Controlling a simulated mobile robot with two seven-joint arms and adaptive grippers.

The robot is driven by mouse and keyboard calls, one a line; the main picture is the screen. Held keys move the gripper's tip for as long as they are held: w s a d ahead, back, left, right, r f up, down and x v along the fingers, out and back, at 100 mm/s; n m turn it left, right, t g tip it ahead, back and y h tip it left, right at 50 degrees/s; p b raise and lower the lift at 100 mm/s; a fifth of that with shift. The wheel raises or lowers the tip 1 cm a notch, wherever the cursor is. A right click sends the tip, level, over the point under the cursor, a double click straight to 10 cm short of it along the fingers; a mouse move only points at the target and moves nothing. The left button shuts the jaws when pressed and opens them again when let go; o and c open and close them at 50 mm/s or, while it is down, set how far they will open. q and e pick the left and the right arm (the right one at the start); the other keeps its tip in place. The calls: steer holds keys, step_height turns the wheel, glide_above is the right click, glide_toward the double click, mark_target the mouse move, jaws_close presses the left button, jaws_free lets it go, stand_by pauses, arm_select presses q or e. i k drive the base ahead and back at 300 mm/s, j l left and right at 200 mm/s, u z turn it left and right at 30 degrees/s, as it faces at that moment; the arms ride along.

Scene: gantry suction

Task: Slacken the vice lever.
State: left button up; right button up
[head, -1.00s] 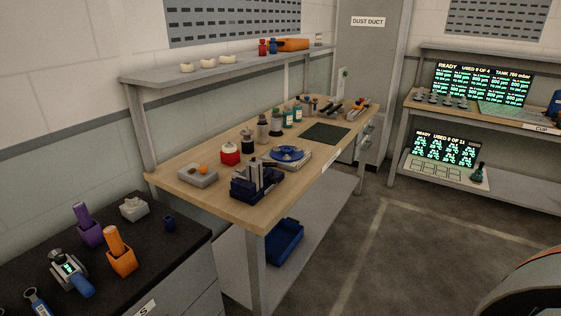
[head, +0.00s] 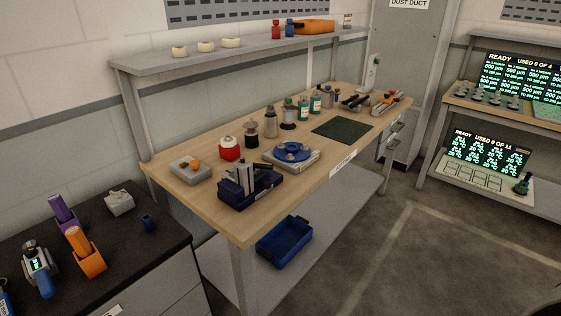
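A dark navy block with upright grey metal plates, which looks like the vice (head: 247,190), sits on the wooden workbench (head: 215,207) near its front left edge. A short dark bar sticks out near the top of the plates; I cannot tell whether it is the lever or how tight it stands. Neither of my grippers is in the head view.
Beside the vice are a grey block with an orange knob (head: 192,168), a red-based bottle (head: 229,149) and a blue round disc on a base (head: 293,151). A blue tray (head: 284,242) lies on the lower shelf. A black-topped cabinet (head: 110,245) stands front left. Open floor lies right.

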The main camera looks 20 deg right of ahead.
mark_target(262, 166)
steer(key=i+l, duration=0.1)
steer(key=l, duration=0.3)
steer(key=i+l, duration=0.1)
steer(key=l, duration=0.25)
steer(key=i+l, duration=0.1)
steer(key=l, duration=0.3)
steer(key=i+l, duration=0.15)
steer(key=l, duration=0.25)
steer(key=i+l, duration=0.1)
steer(key=l, duration=0.3)
